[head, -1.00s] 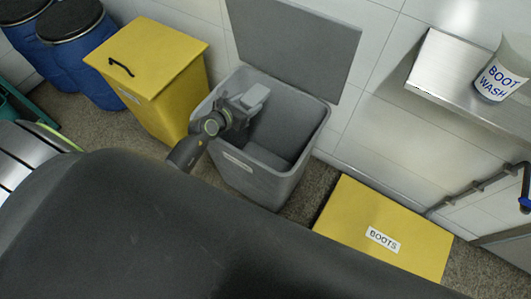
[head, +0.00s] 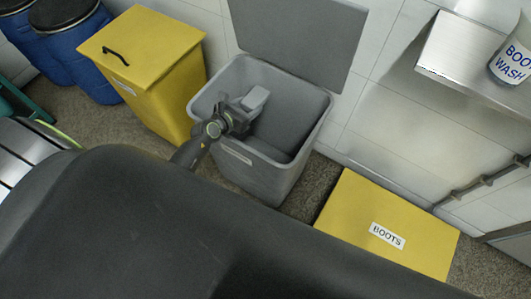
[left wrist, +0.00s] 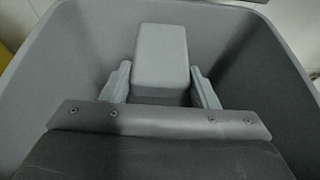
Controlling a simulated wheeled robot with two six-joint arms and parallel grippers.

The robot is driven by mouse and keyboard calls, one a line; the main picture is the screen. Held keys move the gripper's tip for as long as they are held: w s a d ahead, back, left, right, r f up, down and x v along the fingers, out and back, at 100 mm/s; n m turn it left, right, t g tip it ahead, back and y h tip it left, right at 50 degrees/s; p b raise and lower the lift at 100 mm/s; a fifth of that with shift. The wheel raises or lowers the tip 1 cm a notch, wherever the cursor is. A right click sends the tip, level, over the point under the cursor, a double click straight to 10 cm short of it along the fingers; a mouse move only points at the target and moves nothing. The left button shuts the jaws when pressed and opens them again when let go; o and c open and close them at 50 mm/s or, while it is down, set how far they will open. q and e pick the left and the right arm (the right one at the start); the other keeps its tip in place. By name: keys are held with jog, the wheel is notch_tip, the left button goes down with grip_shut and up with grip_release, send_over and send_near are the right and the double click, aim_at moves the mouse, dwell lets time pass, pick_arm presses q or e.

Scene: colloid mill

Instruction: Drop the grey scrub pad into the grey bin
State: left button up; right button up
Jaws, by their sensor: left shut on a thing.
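The grey scrub pad (head: 254,98) is a small light-grey block. My left gripper (head: 243,106) is shut on it and holds it over the open mouth of the grey bin (head: 278,179). In the left wrist view the pad (left wrist: 161,58) sits between the two fingers (left wrist: 160,88), with the bin's walls (left wrist: 265,75) around it. The bin's grey lid (head: 298,40) stands open at the back. How deep the pad hangs below the rim is hard to tell. My right gripper is not in view.
A closed yellow bin (head: 158,70) stands just left of the grey bin. A yellow box marked BOOTS (head: 390,215) is on the floor to the right. Blue drums (head: 80,55) stand far left. A metal shelf (head: 470,60) with a BOOT WASH tub (head: 515,58) is on the right wall.

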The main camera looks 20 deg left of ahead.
pick_arm(q)
jog(key=shift+f, duration=0.15)
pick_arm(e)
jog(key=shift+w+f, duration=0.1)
pick_arm(q)
jog(key=o, duration=1)
jog(key=shift+o, duration=0.2)
jog(key=p+v, duration=0.2)
jog(key=v, duration=1.5)
jog(key=shift+s+p, duration=0.2)
jog(key=shift+p, duration=0.2)
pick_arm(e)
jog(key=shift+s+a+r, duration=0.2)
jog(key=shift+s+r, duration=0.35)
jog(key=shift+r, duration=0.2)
